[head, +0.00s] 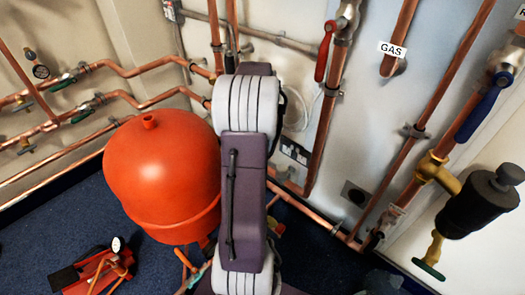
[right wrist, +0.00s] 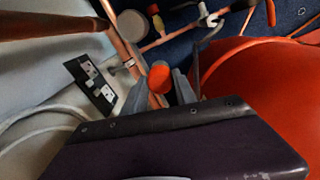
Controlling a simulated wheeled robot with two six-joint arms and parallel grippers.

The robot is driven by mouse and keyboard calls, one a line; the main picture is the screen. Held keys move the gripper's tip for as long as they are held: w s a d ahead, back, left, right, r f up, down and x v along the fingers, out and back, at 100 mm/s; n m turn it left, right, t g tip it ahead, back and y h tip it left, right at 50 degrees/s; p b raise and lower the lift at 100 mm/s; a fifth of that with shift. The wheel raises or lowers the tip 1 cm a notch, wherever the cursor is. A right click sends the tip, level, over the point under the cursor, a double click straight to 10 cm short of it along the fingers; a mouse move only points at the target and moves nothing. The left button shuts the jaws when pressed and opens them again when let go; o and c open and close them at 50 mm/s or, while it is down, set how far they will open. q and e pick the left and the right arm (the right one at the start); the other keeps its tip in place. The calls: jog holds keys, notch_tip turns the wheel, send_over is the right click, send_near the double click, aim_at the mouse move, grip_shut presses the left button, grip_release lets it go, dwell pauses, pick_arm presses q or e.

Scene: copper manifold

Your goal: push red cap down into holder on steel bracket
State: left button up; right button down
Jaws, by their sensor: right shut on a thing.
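The red cap (right wrist: 159,77) shows in the right wrist view as an orange-red cylinder. My right gripper (right wrist: 159,88) has its two grey fingers on either side of the cap and is shut on it. In the head view my purple and white arm stands in the middle and hides this gripper and the cap. I cannot clearly make out the steel bracket or its holder in either view. My left gripper is not in view.
A large red vessel (head: 160,170) stands just left of my arm; it also fills the right of the wrist view (right wrist: 265,85). Copper pipes (head: 325,130) run along the wall. A black socket plate (right wrist: 90,83) is left of the gripper. A dark pump (head: 480,205) is at right.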

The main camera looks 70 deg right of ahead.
jog(key=shift+f, duration=0.3)
jog(key=c, duration=0.9)
grip_release()
notch_tip(320, 180, up, 9)
jog(key=p, duration=0.7)
jog(key=shift+r+p, duration=0.15)
jog(key=shift+p, duration=0.15)
